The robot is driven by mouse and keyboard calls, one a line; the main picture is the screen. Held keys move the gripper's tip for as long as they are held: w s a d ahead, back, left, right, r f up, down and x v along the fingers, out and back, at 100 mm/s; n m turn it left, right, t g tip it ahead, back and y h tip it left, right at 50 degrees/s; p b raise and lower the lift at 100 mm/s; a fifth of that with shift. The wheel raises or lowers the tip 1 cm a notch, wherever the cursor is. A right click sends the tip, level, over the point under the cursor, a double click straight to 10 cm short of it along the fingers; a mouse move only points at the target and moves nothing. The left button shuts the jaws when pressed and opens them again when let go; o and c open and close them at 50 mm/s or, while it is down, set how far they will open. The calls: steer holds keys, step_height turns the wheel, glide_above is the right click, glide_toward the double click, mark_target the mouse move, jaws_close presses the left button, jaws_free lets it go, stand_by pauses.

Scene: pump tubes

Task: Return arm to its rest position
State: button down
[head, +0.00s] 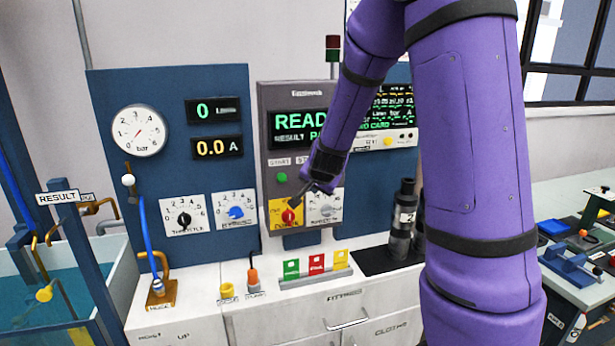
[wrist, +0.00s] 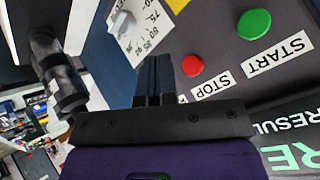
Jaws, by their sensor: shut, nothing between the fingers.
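My purple arm reaches in from the upper right in the head view, with its dark gripper (head: 297,199) low in front of the grey control panel (head: 268,103). The fingertips are beside the red knob (head: 288,216) on its yellow plate; I cannot tell whether they touch it. In the wrist view my gripper (wrist: 154,62) has its dark fingers together, with nothing between them. The red STOP button (wrist: 192,66) and green START button (wrist: 254,24) lie to the right of the fingers. In the head view the arm hides the STOP button.
A gauge (head: 138,131) and dials are on the blue board at left. A water tank (head: 100,262) stands at far left. Green, red and yellow cards (head: 316,264) stand on the white cabinet. A dark cylinder (head: 403,215) stands behind my arm. A side bench (head: 575,286) holds tools.

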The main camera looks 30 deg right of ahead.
steer(key=s+a+r+n+y, duration=0.2)
steer(key=s+a+r+n, duration=0.1)
steer(key=s+a+r, duration=0.35)
steer(key=s+a+r+n+g, duration=0.1)
steer(key=s+a+r+n, duration=0.2)
steer(key=s, duration=0.9)
steer(key=s+a+r+n+g+y, duration=0.1)
steer(key=s+a+r+n, duration=0.3)
steer(key=s, duration=0.9)
steer(key=shift+s+a+r+n+g, duration=0.3)
steer(key=shift+r+n+g, duration=0.2)
steer(key=shift+r+n, duration=0.3)
steer(key=shift+f, duration=0.1)
